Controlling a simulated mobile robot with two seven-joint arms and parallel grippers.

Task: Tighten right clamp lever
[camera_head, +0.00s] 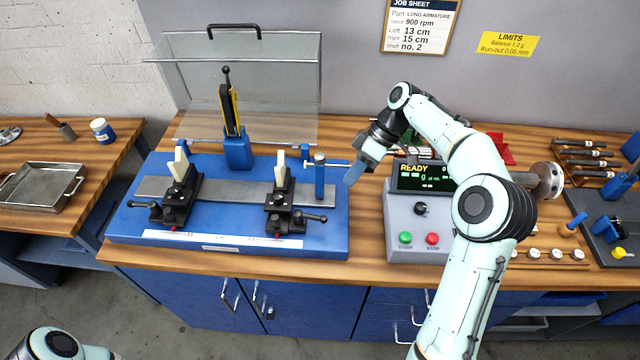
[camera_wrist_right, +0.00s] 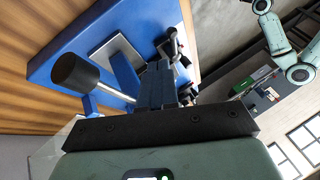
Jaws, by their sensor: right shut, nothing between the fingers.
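The right clamp lever (camera_head: 310,216) is a black bar with a rounded knob, sticking out to the right from the foot of the right black support (camera_head: 280,200) on the blue balancing machine (camera_head: 232,246). My right gripper (camera_head: 353,177) is shut and empty. It hangs above the machine's right edge, above and to the right of the lever and apart from it. In the right wrist view its shut fingers (camera_wrist_right: 155,85) point toward the blue base, with black clamp parts (camera_wrist_right: 175,50) beyond them. My left gripper is out of view.
A blue post with a grey cap (camera_head: 319,160) stands close left of my right gripper. The control box (camera_head: 420,208) reads READY, right of the machine. The left support has its own lever (camera_head: 146,204). A clear guard (camera_head: 240,80) stands behind.

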